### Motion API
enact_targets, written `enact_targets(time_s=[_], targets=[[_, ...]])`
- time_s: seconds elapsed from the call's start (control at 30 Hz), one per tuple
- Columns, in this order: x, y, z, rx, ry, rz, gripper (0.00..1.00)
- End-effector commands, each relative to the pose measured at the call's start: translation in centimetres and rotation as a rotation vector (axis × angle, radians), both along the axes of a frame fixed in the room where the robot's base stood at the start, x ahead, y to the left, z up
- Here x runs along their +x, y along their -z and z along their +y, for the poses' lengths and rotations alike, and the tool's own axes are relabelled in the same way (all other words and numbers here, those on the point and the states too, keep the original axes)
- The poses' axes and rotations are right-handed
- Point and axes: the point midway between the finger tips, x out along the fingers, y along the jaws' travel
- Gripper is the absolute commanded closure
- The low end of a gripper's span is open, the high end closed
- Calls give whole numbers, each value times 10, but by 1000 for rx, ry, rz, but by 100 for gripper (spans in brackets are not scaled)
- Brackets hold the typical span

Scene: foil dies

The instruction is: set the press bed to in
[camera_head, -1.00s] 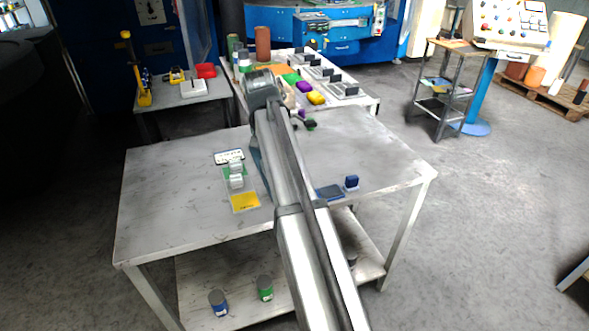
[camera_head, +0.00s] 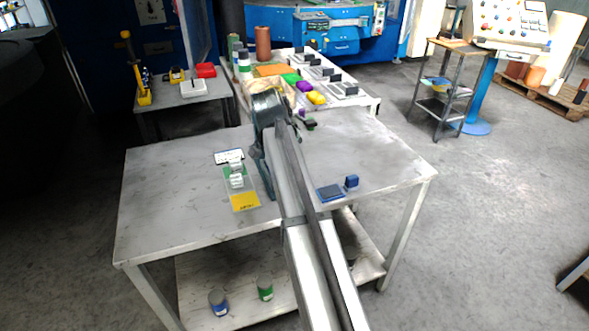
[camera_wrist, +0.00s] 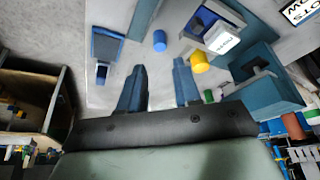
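My gripper (camera_wrist: 158,78) shows in the wrist view with its two blue fingers apart and nothing between them. In the wrist view, teal press-like parts (camera_wrist: 266,76) stand right of the fingers. A white labelled block (camera_wrist: 222,38) sits at a teal-framed recess, with a yellow round knob (camera_wrist: 200,62) just below it. A blue cylinder (camera_wrist: 160,40) lies ahead of the gap between the fingers, apart from them. In the head view, my arm covers the table's middle and hides the fingertips and most of the press. I cannot tell the bed's position.
The grey table (camera_head: 160,215) has clear room at left and right. A blue pad (camera_head: 330,193) and small blue block (camera_head: 352,181) lie right of my arm. A yellow card (camera_head: 245,201) and white sign (camera_head: 229,156) lie left. A crowded table stands behind.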

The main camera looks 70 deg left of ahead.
Motion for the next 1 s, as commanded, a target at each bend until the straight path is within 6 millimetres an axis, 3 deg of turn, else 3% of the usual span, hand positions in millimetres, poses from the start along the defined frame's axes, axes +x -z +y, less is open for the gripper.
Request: enact_targets(time_s=[0.2,0.43,0.63,1.0], targets=[[13,37,9,-3,0,0,67],[22,65,16,-2,-1,0,67],[26,76,19,-1,-1,1,67],[26,78,19,-1,-1,1,70]])
